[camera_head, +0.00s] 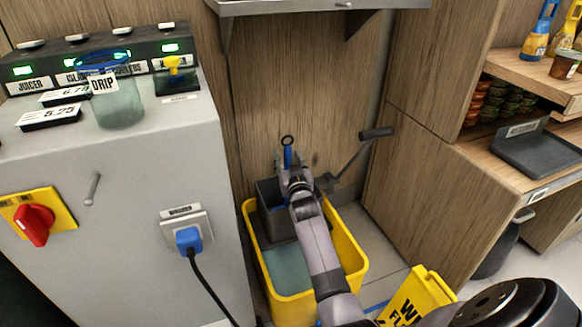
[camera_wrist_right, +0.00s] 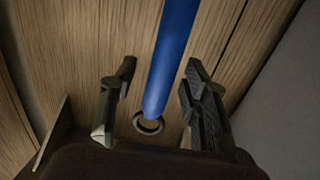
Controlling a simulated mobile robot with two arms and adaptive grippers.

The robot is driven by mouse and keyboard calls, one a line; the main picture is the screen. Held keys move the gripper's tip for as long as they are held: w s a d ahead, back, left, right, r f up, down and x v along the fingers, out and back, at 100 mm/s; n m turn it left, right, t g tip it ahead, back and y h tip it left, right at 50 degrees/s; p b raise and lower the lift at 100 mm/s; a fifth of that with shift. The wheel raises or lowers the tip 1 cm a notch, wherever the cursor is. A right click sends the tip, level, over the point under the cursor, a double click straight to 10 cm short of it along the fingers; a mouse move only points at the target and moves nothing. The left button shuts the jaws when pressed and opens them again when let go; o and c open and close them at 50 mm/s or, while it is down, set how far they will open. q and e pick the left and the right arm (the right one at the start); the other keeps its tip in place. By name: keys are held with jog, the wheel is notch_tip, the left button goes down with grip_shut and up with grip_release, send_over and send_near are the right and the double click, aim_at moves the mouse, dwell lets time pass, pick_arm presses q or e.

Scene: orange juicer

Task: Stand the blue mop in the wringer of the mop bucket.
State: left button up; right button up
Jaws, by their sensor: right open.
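The yellow mop bucket (camera_head: 344,238) stands on the floor in the middle of the head view, with greyish water in it. Its dark wringer (camera_head: 268,212) sits at the back left, partly hidden by my right arm. The blue mop's handle (camera_head: 288,157) shows as a short upright piece just beyond my right gripper (camera_head: 293,178), with a dark ring above it. In the right wrist view the blue handle (camera_wrist_right: 172,55) runs between the two open fingers (camera_wrist_right: 158,95), with apparent gaps on both sides. The mop head is hidden, so I cannot tell whether it is in the wringer. My left gripper is not in view.
The wringer's lever (camera_head: 375,133) sticks out right of my gripper. A grey juicer cabinet (camera_head: 125,170) stands left, and wooden panels are behind. A yellow wet-floor sign (camera_head: 418,295) stands at the front right, with a blue strip (camera_head: 377,306) on the floor beside it.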

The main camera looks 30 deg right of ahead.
jog(key=v, duration=1.1)
jog(key=shift+s, duration=0.3)
jog(key=shift+a, duration=0.1)
